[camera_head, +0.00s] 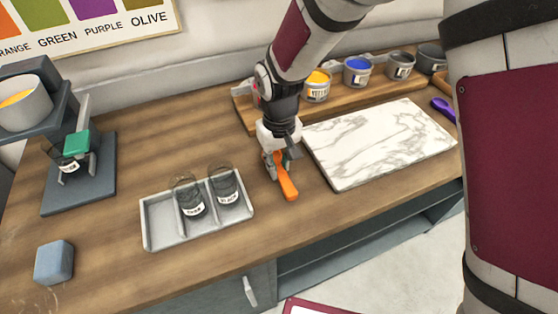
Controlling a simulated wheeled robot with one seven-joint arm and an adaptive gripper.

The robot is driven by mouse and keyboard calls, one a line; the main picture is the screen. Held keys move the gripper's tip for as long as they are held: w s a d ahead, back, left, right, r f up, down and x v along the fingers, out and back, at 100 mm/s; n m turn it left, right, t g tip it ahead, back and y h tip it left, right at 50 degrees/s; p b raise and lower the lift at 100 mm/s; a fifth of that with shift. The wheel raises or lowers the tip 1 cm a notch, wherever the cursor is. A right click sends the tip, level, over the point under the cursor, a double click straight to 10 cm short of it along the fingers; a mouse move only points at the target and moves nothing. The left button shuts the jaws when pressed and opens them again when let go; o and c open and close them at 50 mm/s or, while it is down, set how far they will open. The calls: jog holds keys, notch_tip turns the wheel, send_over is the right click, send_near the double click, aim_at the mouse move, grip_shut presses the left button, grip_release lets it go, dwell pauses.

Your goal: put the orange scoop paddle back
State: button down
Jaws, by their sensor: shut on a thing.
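The orange scoop paddle (288,188) is at my gripper, with its orange end pointing down and toward the front. My gripper (277,165) is shut on it, between the grey tray and the marble slab. The upper part of the paddle is hidden by the fingers. I cannot tell whether the paddle touches the wooden table or hangs just above it.
A grey tray (149,219) with two dark labelled glasses is on the left. The marble slab (380,140) is on the right. Behind stands a wooden rack (338,105) with several ink pots. A purple paddle (443,108) lies right of the slab. A dispenser stand (85,185) is far left.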

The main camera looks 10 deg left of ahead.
aim_at(280, 168)
jog(key=c, duration=1.4)
grip_release()
jog(key=shift+c, duration=0.2)
notch_tip(280, 168, up, 12)
jog(key=shift+b, duration=0.35)
jog(key=shift+d+r, duration=0.15)
